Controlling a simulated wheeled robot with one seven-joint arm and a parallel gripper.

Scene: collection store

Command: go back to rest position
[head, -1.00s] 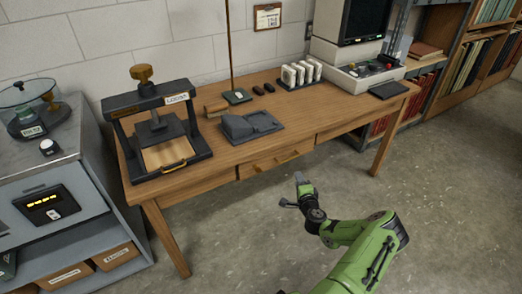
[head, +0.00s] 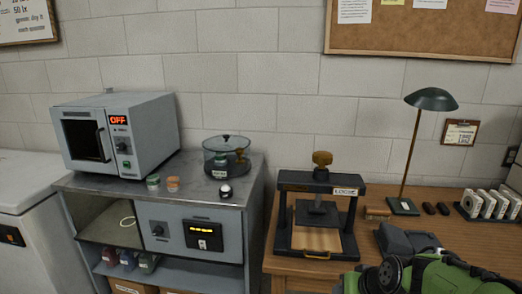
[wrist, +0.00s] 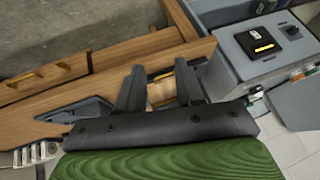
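My gripper (wrist: 160,88) shows in the wrist view with its two dark fingers spread apart, so it is open. Nothing is held between them. Beyond the gap I see a pale wooden part and a yellow handle, which look like the press tray. My green arm shows at the lower right of the head view, in front of the table; the fingertips cannot be made out there. The dark press (head: 318,215) with its wooden knob stands on the wooden table (head: 285,265).
A grey cabinet (head: 150,190) left of the table carries an oven (head: 115,135) reading OFF and a glass-domed device (head: 227,157). A lamp (head: 431,100), a grey block and white upright pieces stand on the table. Floor shows at the wrist view's upper left.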

